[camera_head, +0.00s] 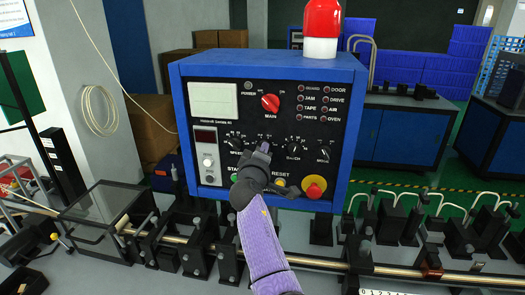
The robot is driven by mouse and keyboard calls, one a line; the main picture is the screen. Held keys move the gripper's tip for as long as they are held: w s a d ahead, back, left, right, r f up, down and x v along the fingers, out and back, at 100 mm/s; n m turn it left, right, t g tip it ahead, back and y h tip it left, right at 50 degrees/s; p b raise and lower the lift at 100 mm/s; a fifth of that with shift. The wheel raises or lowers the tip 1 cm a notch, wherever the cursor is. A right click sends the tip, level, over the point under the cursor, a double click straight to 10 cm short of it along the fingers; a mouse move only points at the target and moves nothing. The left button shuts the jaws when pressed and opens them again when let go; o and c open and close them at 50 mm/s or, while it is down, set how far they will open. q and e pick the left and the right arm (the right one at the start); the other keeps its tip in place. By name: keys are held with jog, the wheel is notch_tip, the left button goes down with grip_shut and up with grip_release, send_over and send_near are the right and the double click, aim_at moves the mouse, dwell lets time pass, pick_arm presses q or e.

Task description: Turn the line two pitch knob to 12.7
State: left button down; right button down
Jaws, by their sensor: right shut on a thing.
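The blue control box (357,105) with a black front panel stands in the middle of the head view. A row of small black knobs crosses its lower half. One knob (295,146) has a label below it that looks like "PITCH"; its setting is too small to read. My right gripper (263,150) reaches up from below to the panel, left of that knob. It is shut at the panel face, and its fingers and wrist hide what they hold, seemingly a knob in the same row. My left gripper is not in view.
The panel also has a red main knob (270,103), a small display (205,136) and a red-and-yellow emergency stop button (314,187). A red beacon (322,20) stands on top. Rails with black fixtures (195,250) run below the box.

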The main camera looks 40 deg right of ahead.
dwell(0.4)
jog(key=c, duration=0.7)
grip_release()
jog(key=shift+o, duration=0.2)
jog(key=v, duration=1)
jog(key=shift+f, duration=0.1)
